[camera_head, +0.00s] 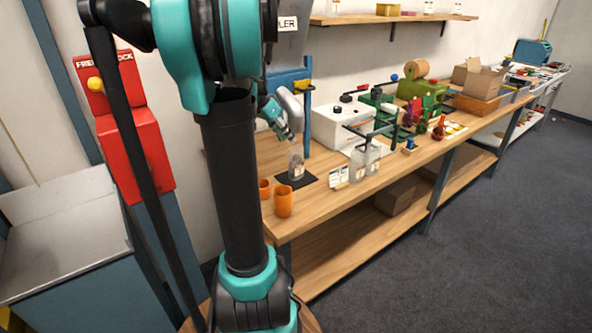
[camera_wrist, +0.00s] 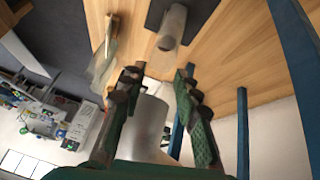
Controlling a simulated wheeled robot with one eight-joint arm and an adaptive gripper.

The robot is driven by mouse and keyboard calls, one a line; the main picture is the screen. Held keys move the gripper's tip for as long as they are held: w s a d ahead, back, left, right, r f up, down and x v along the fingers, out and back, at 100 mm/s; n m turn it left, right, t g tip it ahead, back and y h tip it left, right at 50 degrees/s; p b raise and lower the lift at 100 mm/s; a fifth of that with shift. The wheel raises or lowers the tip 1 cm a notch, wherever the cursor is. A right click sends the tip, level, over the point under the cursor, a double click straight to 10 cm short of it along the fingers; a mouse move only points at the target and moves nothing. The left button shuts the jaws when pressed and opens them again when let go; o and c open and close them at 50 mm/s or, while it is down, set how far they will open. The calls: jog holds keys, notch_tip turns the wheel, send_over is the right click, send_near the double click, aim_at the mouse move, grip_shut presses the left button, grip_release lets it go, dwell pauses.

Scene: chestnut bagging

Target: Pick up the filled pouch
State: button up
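A clear pouch (camera_head: 297,167) stands on a dark mat (camera_head: 309,180) on the wooden bench. Its contents are too small to make out. In the wrist view the pouch (camera_wrist: 172,26) is on the dark mat (camera_wrist: 205,13), beyond the fingertips. My gripper (camera_head: 285,133) is above the pouch, beside a silver metal spout (camera_head: 291,105). In the wrist view my gripper (camera_wrist: 158,72) has its two green fingers apart, with nothing clasped at the tips. A silver cylinder (camera_wrist: 146,125) shows between the fingers; I cannot tell whether they touch it.
Two orange cups (camera_head: 284,201) stand at the near bench end. A label card (camera_head: 339,176) and clear pouches on a rack (camera_head: 365,161) are right of the mat. A white machine (camera_head: 338,122) stands behind. A blue post (camera_head: 308,120) rises close to my gripper.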

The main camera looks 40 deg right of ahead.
aim_at(293, 156)
jog(key=shift+w+x, duration=0.1)
jog(key=shift+x, duration=1.4)
jog(key=shift+w+x, duration=0.15)
jog(key=shift+x, duration=1.35)
grip_shut()
